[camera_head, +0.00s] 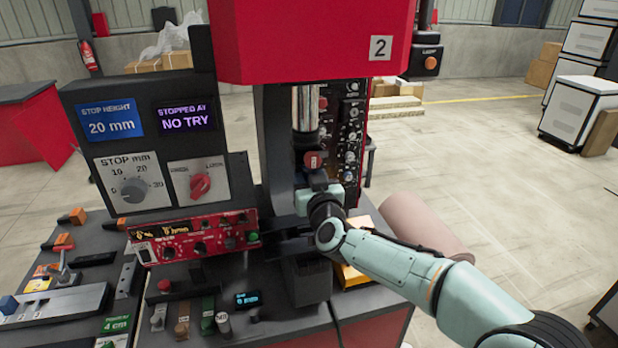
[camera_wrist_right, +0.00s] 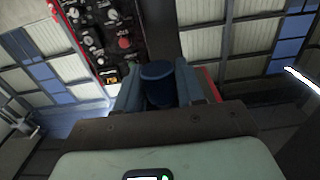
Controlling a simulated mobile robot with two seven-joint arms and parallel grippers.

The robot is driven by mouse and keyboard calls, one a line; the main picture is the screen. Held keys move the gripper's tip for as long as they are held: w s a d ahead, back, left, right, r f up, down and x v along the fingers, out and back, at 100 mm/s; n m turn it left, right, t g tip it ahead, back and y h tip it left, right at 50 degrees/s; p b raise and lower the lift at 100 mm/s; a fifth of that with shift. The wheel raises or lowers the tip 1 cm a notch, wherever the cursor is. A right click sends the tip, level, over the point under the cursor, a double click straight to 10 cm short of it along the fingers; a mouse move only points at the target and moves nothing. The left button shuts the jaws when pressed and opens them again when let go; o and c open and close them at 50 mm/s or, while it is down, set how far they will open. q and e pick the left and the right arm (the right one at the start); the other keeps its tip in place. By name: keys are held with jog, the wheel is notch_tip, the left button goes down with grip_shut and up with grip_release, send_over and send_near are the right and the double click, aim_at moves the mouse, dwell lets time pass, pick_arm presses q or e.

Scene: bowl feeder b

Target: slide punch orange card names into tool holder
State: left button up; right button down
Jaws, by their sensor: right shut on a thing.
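My right gripper (camera_head: 318,182) is under the press ram (camera_head: 305,108), at the end of my pale green arm. The right wrist view shows its two fingers (camera_wrist_right: 165,80) shut on a dark blue cylindrical punch (camera_wrist_right: 158,88). In the head view the punch is mostly hidden by the gripper. A red round part (camera_head: 313,160), perhaps on the tool holder, sits at the ram's lower end, just above the gripper. I cannot tell whether the punch touches the holder. Which card is the orange one is too small to tell. My left gripper is not in view.
The red press head (camera_head: 300,40) hangs over the work area. A panel (camera_head: 150,130) reads "STOP HEIGHT 20 mm" and "NO TRY". A red control box (camera_head: 195,238) stands in front. Several small cylinders, including a green one (camera_head: 207,316), stand at the bench front. Orange-tagged pieces (camera_head: 77,216) lie left.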

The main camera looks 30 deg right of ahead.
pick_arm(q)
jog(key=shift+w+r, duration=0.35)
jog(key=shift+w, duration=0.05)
pick_arm(e)
jog(key=shift+x, duration=0.85)
jog(key=c, duration=0.6)
grip_release()
jog(key=shift+r, duration=0.1)
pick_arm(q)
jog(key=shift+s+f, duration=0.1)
pick_arm(e)
jog(key=shift+s, duration=0.1)
jog(key=shift+s+a, duration=0.1)
jog(key=shift+s, duration=0.2)
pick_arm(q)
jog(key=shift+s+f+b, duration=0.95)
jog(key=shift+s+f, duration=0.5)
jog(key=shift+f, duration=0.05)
pick_arm(e)
jog(key=v, duration=1.2)
jog(key=shift+s+a, duration=0.15)
jog(key=shift+s, duration=0.2)
